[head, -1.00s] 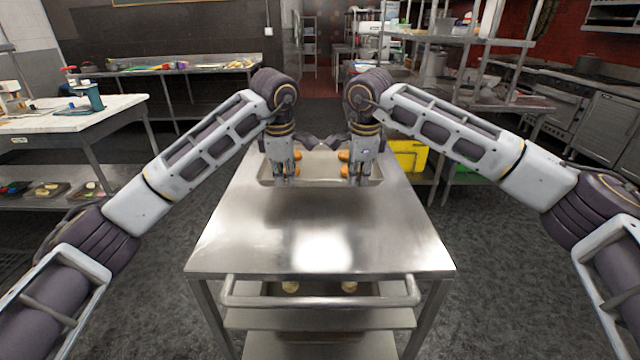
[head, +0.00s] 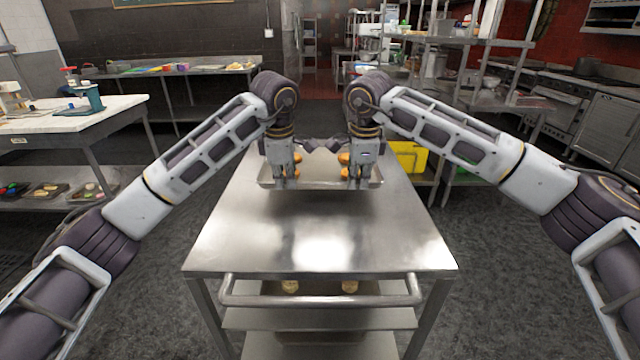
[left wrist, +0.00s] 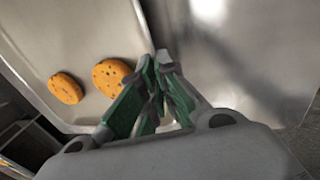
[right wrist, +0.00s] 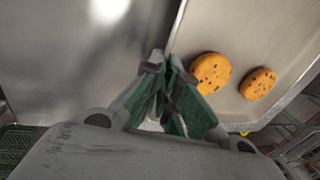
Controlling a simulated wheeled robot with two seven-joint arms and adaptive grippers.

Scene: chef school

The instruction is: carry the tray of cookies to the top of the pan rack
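The metal tray (head: 320,178) with orange chocolate-chip cookies (head: 344,158) is at the far end of the steel top of a wheeled rack (head: 318,232). My left gripper (head: 286,184) is shut on the tray's near rim towards its left end. My right gripper (head: 354,184) is shut on the same rim towards its right end. The left wrist view shows two cookies (left wrist: 66,88) beside the fingers (left wrist: 157,62). The right wrist view shows two more cookies (right wrist: 211,73) beside the fingers (right wrist: 163,66). The tray looks level, perhaps slightly raised; its underside is hidden.
The near part of the steel top is bare, with a handle bar (head: 320,300) at its front. More cookies lie on a shelf below. A white worktop (head: 62,112) stands left, steel shelving and a yellow bin (head: 408,156) right. Grey floor is open on both sides.

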